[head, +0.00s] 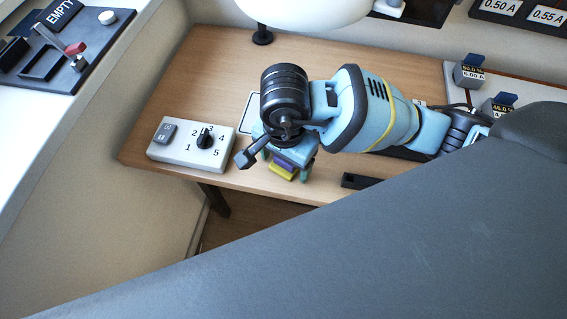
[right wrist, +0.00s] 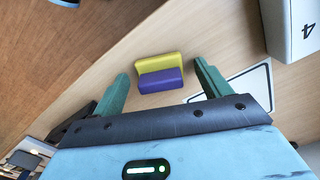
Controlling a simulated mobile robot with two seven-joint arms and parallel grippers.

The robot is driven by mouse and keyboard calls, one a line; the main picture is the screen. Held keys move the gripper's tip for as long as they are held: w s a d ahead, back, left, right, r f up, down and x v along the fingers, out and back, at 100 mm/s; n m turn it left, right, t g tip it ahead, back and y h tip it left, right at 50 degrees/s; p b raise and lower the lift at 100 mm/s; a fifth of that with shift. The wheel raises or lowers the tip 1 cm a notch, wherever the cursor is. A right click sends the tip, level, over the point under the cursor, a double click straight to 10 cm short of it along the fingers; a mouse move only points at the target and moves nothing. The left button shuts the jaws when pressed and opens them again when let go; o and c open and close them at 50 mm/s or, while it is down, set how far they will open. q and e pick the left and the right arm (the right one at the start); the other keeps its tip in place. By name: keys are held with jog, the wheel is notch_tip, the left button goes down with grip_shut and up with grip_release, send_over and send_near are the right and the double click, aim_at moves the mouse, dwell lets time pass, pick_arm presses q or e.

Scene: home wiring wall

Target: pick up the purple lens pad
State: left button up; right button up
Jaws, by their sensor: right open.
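The purple lens pad (right wrist: 161,81) lies on the wooden desk in the right wrist view, side by side with a yellow pad (right wrist: 159,62). The two look to be touching. My right gripper (right wrist: 160,78) is open, with one green finger on either side of the pads and nothing held. In the head view my right gripper (head: 289,169) points down over the desk, and only bits of the purple pad (head: 285,161) and the yellow pad (head: 282,171) show between its fingers. My left gripper is not in view.
A white box with a numbered dial (head: 192,145) stands left of the gripper. The desk's front edge (head: 240,188) is close. A lamp base (head: 262,36) and small meters (head: 469,72) stand farther back.

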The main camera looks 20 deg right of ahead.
jog(key=c, duration=1.1)
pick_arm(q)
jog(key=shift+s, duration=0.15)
pick_arm(e)
jog(key=shift+o, duration=0.2)
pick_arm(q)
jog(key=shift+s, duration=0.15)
pick_arm(e)
jog(key=shift+r, duration=0.2)
